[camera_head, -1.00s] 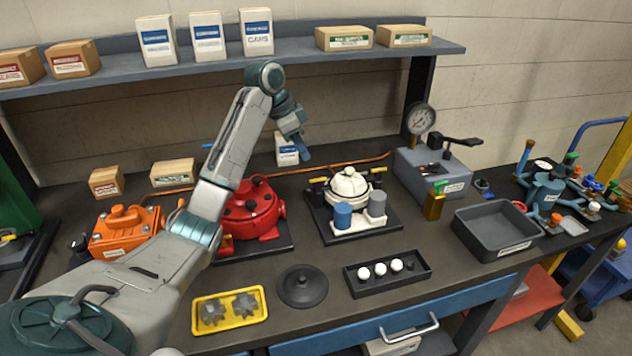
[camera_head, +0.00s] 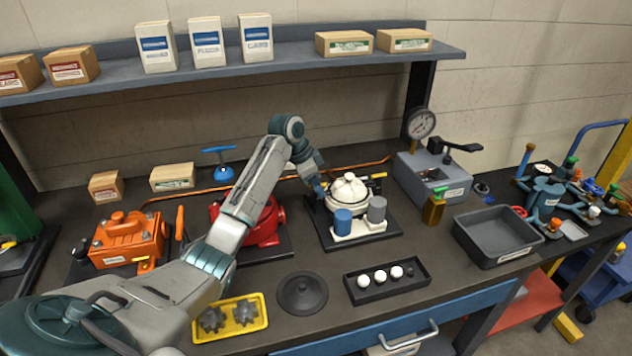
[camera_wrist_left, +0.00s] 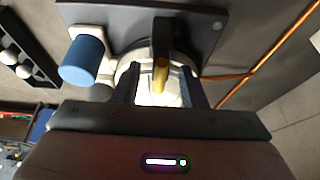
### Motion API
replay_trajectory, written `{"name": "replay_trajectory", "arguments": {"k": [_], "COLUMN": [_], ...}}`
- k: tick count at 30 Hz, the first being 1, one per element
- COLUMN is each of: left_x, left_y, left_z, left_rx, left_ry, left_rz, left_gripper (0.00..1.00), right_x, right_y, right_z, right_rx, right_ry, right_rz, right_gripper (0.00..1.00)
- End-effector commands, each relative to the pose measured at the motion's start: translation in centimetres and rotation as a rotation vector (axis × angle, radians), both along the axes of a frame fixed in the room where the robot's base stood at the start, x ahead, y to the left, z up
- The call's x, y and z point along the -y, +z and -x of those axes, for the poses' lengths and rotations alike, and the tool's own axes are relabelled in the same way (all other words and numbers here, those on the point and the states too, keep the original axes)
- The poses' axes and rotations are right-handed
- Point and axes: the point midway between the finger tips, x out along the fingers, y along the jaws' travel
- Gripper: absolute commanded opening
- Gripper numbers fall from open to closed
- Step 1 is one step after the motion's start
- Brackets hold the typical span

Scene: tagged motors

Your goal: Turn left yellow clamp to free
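The white domed unit (camera_head: 349,188) stands on a black base plate (camera_head: 385,236) near the table's middle. Its right yellow clamp (camera_head: 378,176) shows in the head view. The left yellow clamp is mostly hidden there behind my left gripper (camera_head: 320,191), which is low at the unit's left side. In the left wrist view, the clamp's yellow handle (camera_wrist_left: 161,75) stands between the two fingers of my left gripper (camera_wrist_left: 160,92). The fingers are apart, with gaps visible on both sides of the handle. My right gripper is not in view.
A blue cylinder (camera_head: 343,221) and a grey cylinder (camera_head: 377,209) stand at the unit's front. A red housing (camera_head: 265,228) is close on the left, partly behind my arm. A black tray with white balls (camera_head: 387,279) lies in front. An orange cable (camera_head: 378,160) runs behind.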

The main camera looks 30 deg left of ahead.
Motion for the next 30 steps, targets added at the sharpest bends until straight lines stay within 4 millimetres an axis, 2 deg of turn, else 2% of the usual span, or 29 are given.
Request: {"name": "replay_trajectory", "arguments": {"k": [6, 8, 12, 23, 30], "left_x": [0.0, 0.0, 0.0, -0.1, -0.1], "left_y": [-0.1, -0.1, 0.0, 0.1, 0.3], "left_z": [0.0, 0.0, 0.0, 0.0, -0.2], "left_rx": [0.000, 0.000, -0.001, -0.001, 0.000], "left_ry": [0.000, 0.000, 0.000, -0.035, -0.168], "left_rz": [0.000, 0.000, -0.001, -0.001, 0.000], "left_gripper": [0.38, 0.28, 0.01, 0.00, 0.00], "right_x": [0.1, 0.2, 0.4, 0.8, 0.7], "right_y": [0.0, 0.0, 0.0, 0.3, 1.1], "right_z": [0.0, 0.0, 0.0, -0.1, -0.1], "right_rx": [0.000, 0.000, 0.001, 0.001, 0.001], "right_ry": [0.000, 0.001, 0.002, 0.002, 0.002], "right_rz": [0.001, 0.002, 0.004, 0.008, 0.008], "right_gripper": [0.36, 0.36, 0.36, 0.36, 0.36]}}
